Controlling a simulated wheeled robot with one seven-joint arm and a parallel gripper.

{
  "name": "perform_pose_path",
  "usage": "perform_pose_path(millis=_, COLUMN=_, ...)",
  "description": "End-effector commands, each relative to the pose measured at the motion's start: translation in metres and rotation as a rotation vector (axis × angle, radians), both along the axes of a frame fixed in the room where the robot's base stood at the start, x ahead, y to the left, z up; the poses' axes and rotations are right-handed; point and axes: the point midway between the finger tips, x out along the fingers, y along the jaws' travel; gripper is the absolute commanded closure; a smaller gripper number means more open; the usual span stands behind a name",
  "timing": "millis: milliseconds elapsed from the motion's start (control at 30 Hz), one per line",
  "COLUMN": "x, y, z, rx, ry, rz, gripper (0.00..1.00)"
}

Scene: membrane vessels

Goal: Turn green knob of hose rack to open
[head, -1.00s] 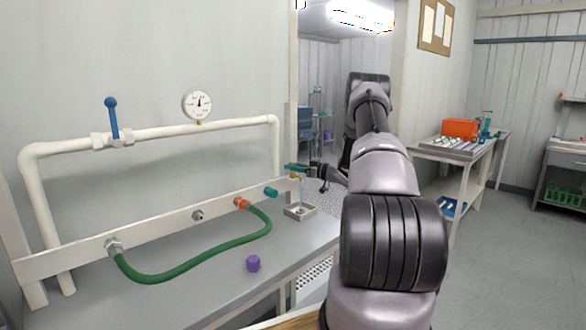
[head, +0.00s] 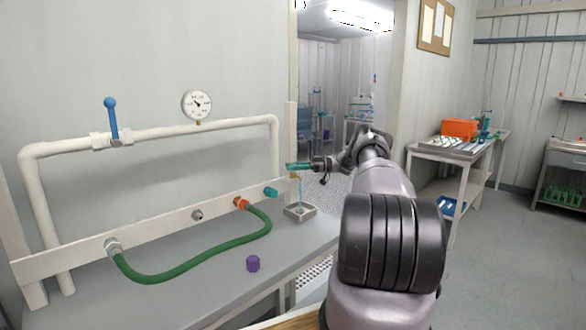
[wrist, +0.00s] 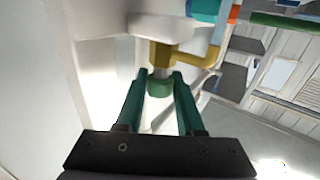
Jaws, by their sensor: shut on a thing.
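The green knob (wrist: 160,88) shows in the wrist view below a brass valve (wrist: 163,56) on the hose rack. The teal fingers of my gripper (wrist: 160,74) are on either side of the knob and shut on it. In the head view my gripper (head: 291,166) is at the right end of the hose rack's white board (head: 160,222), level above the bench. There the fingers hide most of the knob, and its turn angle cannot be told.
A green hose (head: 190,269) loops in front of the rack. A blue-handled valve (head: 112,120) and a gauge (head: 197,104) sit on the white pipe. A purple cap (head: 253,264) and a small square tray (head: 299,212) are on the grey bench (head: 215,290).

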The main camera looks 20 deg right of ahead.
Motion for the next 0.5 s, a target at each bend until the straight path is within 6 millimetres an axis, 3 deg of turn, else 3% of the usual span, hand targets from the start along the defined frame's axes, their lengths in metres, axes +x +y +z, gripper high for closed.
perform_pose_path(millis=500, x=0.0003, y=0.0007, z=0.0004, rx=0.002, ry=0.000, rz=0.032, gripper=1.00)
